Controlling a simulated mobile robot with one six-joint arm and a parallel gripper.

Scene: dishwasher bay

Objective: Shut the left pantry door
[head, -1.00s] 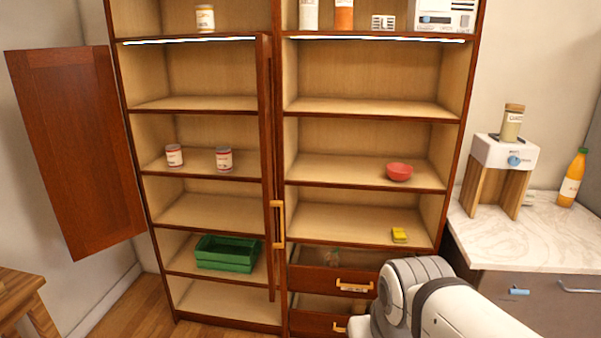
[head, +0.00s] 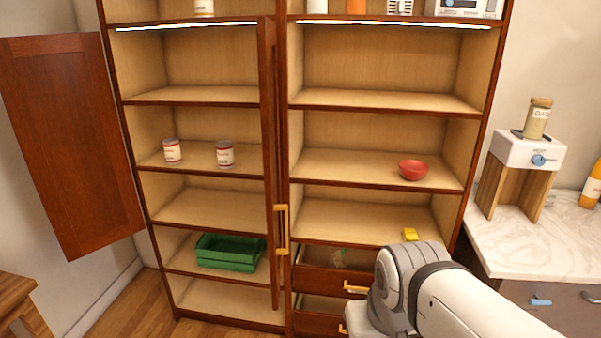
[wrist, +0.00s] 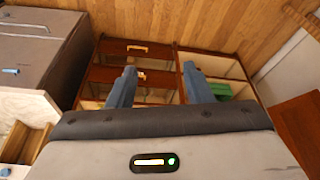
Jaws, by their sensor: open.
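The left pantry door (head: 70,145), a dark red-brown panel, stands wide open at the left of the shelving in the head view. No handle shows on the face I see. Another brown door (head: 268,160) stands nearly edge-on at the middle divider, with a yellow handle (head: 281,230) beside it. I cannot tell for sure which side it hinges on. My gripper (wrist: 159,68) shows in the wrist view with two blue fingers spread apart and nothing between them. It is out of sight in the head view, where only my arm shows at lower right.
Shelves hold cans (head: 225,153), a red bowl (head: 412,169), a yellow sponge-like item (head: 410,234) and a green crate (head: 230,252). Drawers (head: 325,280) at lower middle stand partly open. A marble counter (head: 520,245) is at right, a wooden table (head: 15,295) at lower left.

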